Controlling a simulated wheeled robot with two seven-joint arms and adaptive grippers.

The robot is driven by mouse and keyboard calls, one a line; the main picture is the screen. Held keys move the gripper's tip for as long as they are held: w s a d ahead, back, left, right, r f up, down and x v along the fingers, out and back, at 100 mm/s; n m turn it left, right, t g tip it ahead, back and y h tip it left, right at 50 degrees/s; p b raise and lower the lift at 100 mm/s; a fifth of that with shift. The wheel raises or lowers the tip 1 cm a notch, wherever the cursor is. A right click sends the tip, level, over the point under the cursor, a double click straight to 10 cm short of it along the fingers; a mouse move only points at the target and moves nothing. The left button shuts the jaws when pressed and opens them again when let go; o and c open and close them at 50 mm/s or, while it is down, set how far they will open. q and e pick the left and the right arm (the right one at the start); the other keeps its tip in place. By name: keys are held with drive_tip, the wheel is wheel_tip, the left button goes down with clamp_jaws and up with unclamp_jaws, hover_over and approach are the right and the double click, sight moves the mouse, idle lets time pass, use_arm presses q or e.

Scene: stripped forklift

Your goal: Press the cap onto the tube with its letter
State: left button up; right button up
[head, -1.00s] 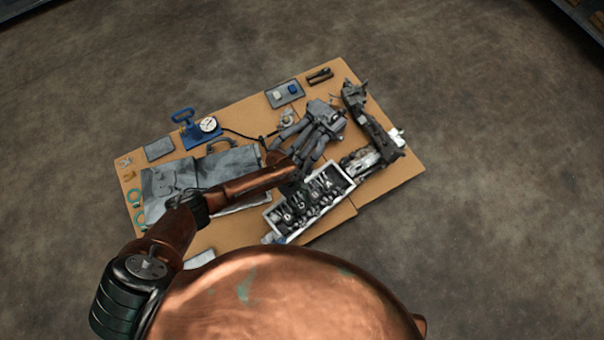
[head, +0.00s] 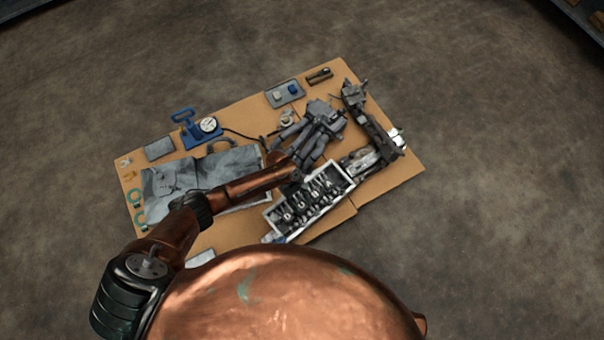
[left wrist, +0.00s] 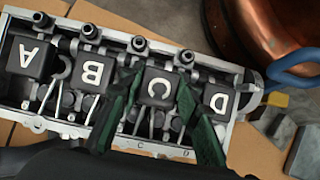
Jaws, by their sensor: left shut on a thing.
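A long open metal housing (left wrist: 70,128) holds a row of dark caps with white letters in the left wrist view. They are cap A (left wrist: 25,55), cap B (left wrist: 92,72), cap C (left wrist: 158,87) and cap D (left wrist: 218,101). Small letters C and D are marked on the housing's near rim. My left gripper (left wrist: 158,80) has its green fingers on both sides of cap C and is shut on it. Whether cap C touches the tube beneath is hidden. In the head view the housing (head: 272,212) lies below my left gripper (head: 298,178). My right gripper is not in view.
A grey jointed assembly (head: 325,120) and a long dark part (head: 378,135) lie beyond the housing. A blue pump with a gauge (head: 208,125) and a grey cloth (head: 225,165) are to the left. The brown board (head: 240,112) has little free room.

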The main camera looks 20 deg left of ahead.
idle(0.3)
use_arm(q)
drive_tip(key=o, duration=1.2)
drive_tip(key=v, duration=1.2)
